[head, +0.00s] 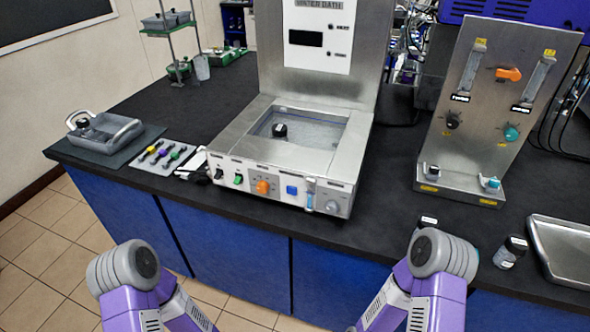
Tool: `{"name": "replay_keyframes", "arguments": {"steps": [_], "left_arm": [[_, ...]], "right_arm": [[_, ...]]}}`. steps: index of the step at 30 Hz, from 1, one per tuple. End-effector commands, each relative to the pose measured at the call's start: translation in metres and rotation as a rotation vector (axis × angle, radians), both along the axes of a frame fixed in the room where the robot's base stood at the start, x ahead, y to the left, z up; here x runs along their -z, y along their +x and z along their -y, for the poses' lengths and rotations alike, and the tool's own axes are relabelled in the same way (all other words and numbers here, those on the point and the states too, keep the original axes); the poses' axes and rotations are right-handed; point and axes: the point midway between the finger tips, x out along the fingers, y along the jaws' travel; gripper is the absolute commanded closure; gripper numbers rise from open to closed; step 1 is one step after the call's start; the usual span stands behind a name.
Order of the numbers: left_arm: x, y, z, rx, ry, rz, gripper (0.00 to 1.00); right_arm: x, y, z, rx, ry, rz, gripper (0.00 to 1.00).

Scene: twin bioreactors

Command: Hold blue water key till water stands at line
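The steel water bath (240,150) stands on the dark bench, with a display on its upright back panel. The blue key (292,190) is on its front panel, right of an orange knob (263,187) and left of a narrow upright gauge with blue in it (310,194). The open basin (335,133) holds a small black-capped item (279,130). The water level and any line in the basin are too small to make out. My two arms show at the bottom, apart from the bath. Neither gripper is in view, and nothing visible touches the blue key.
A grey tray with handles (105,133) and a mat with coloured tools (166,154) lie at left. A steel panel with gauges and knobs (490,100) stands at right. Small black-capped jars (510,252) and a metal tray (565,250) are near the front right edge.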

Motion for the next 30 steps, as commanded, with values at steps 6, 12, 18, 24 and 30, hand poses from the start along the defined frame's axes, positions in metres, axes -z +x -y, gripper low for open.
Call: {"name": "replay_keyframes", "arguments": {"steps": [6, 12, 18, 24, 30], "left_arm": [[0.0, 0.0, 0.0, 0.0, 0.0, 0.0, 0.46], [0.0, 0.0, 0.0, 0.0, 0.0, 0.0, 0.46], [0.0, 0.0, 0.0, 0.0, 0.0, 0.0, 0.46], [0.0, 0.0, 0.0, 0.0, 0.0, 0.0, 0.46], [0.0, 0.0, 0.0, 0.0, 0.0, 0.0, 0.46]], "right_arm": [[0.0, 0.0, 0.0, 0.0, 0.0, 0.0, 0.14], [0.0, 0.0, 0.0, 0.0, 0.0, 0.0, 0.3], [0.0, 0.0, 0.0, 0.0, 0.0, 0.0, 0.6], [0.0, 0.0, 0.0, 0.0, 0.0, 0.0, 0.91], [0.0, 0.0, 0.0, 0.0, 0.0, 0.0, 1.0]]}}
